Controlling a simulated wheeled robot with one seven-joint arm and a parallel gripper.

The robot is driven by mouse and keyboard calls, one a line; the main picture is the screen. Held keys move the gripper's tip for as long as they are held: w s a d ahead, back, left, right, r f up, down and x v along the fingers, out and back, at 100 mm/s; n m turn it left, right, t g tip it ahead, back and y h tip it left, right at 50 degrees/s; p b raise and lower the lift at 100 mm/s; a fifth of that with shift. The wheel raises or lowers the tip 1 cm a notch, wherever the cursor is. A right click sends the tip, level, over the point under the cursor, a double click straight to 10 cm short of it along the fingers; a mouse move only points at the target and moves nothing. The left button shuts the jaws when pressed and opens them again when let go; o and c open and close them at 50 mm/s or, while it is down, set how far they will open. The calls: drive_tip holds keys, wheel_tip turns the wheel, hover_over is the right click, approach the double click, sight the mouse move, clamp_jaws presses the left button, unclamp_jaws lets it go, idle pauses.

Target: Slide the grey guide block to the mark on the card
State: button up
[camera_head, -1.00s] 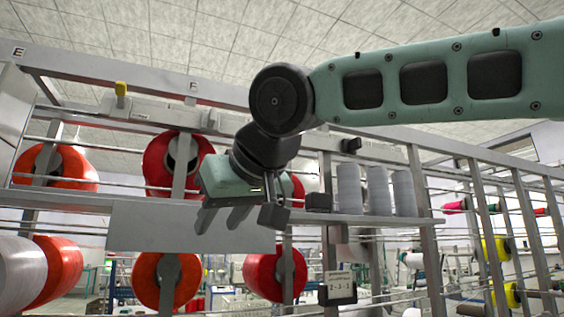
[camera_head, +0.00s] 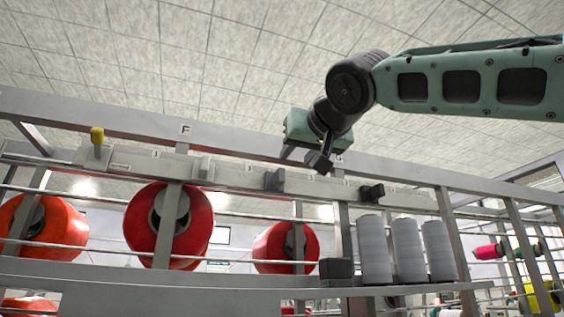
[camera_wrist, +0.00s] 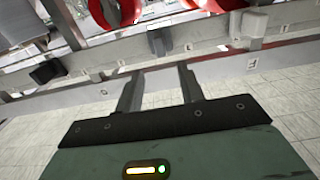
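A long grey rail along the rack top carries sliding blocks. A mid-grey block (camera_head: 275,180) sits near its middle, a lighter grey block (camera_head: 203,168) to the left and a black block (camera_head: 372,193) to the right. In the wrist view the mid-grey block (camera_wrist: 155,42) appears beyond my fingertips, the lighter block (camera_wrist: 253,23) right, the black block (camera_wrist: 47,70) left. I cannot tell which is the guide block. My gripper (camera_head: 305,158) is open and empty by the top beam, its fingers (camera_wrist: 158,80) apart. The card is not in view.
A yellow clip (camera_head: 97,140) stands at the rail's left. Red bobbins (camera_head: 168,225) hang below. White spools (camera_head: 406,250) and a dark box (camera_head: 336,270) stand on a shelf (camera_head: 240,297). Small labels line the rail. Space above the beam is clear.

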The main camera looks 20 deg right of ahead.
sight(282, 173)
drive_tip(key=w+p, duration=0.4)
drive_tip(key=w, duration=0.6)
drive_tip(key=shift+f, duration=0.1)
clamp_jaws()
